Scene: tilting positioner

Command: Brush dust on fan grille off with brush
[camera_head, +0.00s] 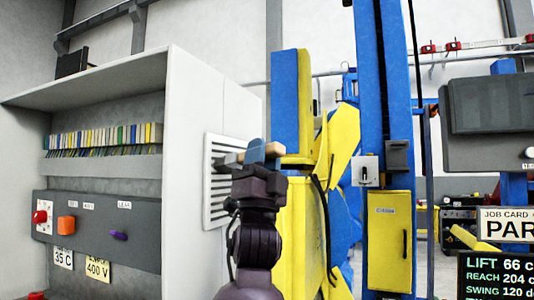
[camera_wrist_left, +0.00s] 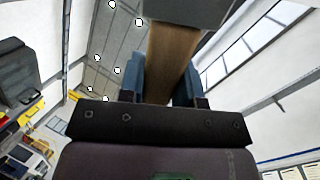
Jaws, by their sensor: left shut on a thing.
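The fan grille (camera_head: 215,180) is a pale slatted panel on the side wall of the white cabinet, left of centre in the head view. My left gripper (camera_head: 262,152) is in front of its right edge, shut on the brush (camera_head: 274,149). The brush has a wooden handle, which also shows between the blue fingers in the wrist view (camera_wrist_left: 171,58), with a grey head beyond it. The head overlaps the grille in the head view; I cannot tell whether they touch. Dust cannot be made out clearly. My gripper and arm hide the grille's lower right. My right gripper is out of view.
A blue and yellow machine (camera_head: 300,225) stands close to the right of my arm. A dark monitor (camera_head: 490,105) is at far right.

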